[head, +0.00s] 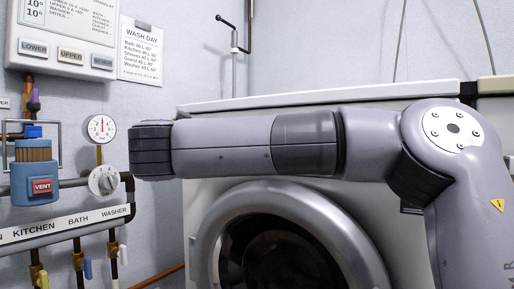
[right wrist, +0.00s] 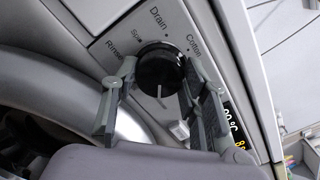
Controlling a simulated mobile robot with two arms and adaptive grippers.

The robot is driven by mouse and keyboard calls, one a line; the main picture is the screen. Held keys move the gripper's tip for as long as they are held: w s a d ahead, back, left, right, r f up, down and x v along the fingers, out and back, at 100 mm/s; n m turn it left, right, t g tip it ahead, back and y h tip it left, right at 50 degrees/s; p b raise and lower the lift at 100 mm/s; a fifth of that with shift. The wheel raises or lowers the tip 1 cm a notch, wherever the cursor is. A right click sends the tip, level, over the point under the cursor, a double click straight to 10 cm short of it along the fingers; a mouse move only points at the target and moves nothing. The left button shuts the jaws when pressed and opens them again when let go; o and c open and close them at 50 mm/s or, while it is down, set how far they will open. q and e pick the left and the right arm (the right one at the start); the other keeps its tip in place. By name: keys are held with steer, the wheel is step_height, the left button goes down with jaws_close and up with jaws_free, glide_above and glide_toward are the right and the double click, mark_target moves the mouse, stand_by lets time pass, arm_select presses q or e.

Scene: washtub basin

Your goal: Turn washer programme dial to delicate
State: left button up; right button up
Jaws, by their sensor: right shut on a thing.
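The black round programme dial (right wrist: 161,66) sits on the washer's grey panel in the right wrist view. A pale line on it points toward the bottom of the picture, away from the word Drain. My right gripper (right wrist: 157,82) is shut on the dial, one finger on each side. In the head view my right arm crosses in front of the white washer (head: 195,220) and hides its dial and panel. My left gripper is not in view.
The washer's round door (head: 215,235) is below my arm. A small white button (right wrist: 180,130) is beside the dial.

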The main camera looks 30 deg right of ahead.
steer(key=shift+f+m, duration=0.1)
steer(key=shift+m, duration=0.8)
steer(key=o, duration=1.1)
steer(key=shift+o, duration=0.2)
steer(key=shift+a, duration=0.15)
steer(key=v, duration=1.2)
